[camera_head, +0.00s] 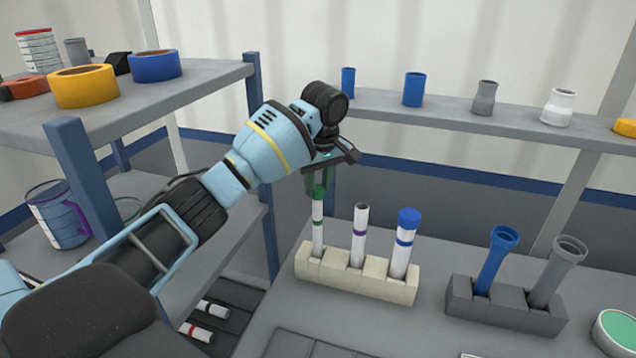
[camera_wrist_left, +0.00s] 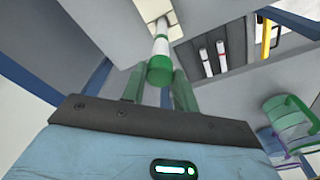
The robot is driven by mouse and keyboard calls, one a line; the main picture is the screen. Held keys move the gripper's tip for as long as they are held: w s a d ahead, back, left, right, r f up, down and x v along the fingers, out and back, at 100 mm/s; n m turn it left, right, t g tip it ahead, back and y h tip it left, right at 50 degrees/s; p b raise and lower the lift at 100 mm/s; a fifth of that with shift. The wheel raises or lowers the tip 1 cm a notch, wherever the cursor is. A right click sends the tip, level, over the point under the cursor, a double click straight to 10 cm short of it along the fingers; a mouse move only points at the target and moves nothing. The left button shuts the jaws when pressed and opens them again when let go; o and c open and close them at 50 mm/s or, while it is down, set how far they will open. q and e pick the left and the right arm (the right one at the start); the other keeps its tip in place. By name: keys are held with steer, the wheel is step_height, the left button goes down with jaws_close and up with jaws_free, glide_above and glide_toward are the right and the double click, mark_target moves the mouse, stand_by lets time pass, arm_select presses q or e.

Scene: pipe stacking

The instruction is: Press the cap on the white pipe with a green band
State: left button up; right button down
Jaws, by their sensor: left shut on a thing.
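The white pipe with a green band (camera_head: 317,230) stands nearly upright in the left hole of a cream holder (camera_head: 355,283). It also shows in the left wrist view (camera_wrist_left: 161,46). A green cap (camera_wrist_left: 160,71) is at its top end, in line with the pipe. How deep the cap sits cannot be told. My left gripper (camera_head: 319,182) comes from above and is shut on the green cap, a finger on each side of it. In the head view the fingers partly hide the cap. My right gripper is not in view.
The same holder carries a white pipe with a purple band (camera_head: 359,235) and a blue-capped pipe (camera_head: 405,245). A grey holder (camera_head: 505,305) with blue and grey pipes stands to the right. A shelf post (camera_head: 266,190) is close on the left. Two pipes (camera_head: 204,322) lie low down.

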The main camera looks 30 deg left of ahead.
mark_target(318, 187)
arm_select(q)
steer(key=shift+f, duration=0.55)
steer(key=o, duration=1.4)
steer(key=shift+r, duration=3.5)
jaws_close()
